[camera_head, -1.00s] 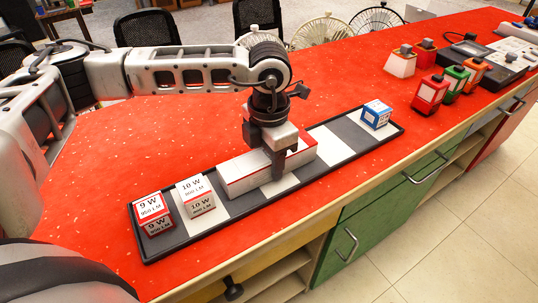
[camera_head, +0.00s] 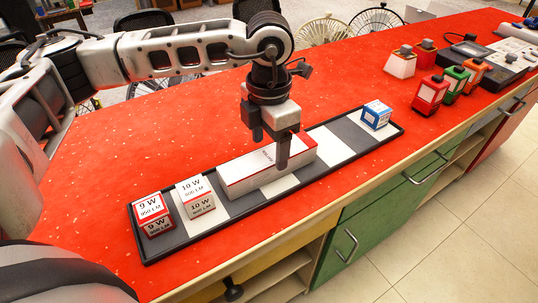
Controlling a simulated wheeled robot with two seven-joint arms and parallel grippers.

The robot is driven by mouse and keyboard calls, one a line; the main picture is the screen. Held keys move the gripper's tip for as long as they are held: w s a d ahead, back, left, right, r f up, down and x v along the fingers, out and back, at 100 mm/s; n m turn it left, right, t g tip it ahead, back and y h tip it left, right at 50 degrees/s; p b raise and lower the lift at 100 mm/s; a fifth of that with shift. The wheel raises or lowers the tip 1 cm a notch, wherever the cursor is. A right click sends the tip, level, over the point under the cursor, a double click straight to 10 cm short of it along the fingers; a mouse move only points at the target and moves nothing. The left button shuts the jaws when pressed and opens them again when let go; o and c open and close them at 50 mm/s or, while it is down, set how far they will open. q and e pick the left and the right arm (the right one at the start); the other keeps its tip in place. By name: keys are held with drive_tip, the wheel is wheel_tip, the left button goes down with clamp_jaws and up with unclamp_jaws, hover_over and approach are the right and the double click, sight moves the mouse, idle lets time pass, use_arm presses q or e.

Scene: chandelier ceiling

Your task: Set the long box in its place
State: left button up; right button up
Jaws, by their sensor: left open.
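The long box (camera_head: 248,176), white with a red edge, lies in the middle of the long black-rimmed tray (camera_head: 215,225) with grey and white sections. It lies along the tray and spans more than one section. My left gripper (camera_head: 270,155) is open just above the long box, its fingers pointing down in front of and behind it. The gripper hides part of the box's top. My right gripper is not in view.
Two small bulb boxes, marked 9 W (camera_head: 152,214) and 10 W (camera_head: 195,195), stand at the tray's left end. A blue and white box (camera_head: 376,114) stands near its right end. Red, green and orange items (camera_head: 455,80) stand farther right on the red counter (camera_head: 100,175).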

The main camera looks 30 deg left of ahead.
sight(269, 155)
use_arm(q)
wheel_tip(269, 155, up, 8)
drive_tip(key=shift+s+f, duration=0.1)
drive_tip(key=shift+f, duration=0.05)
idle(0.6)
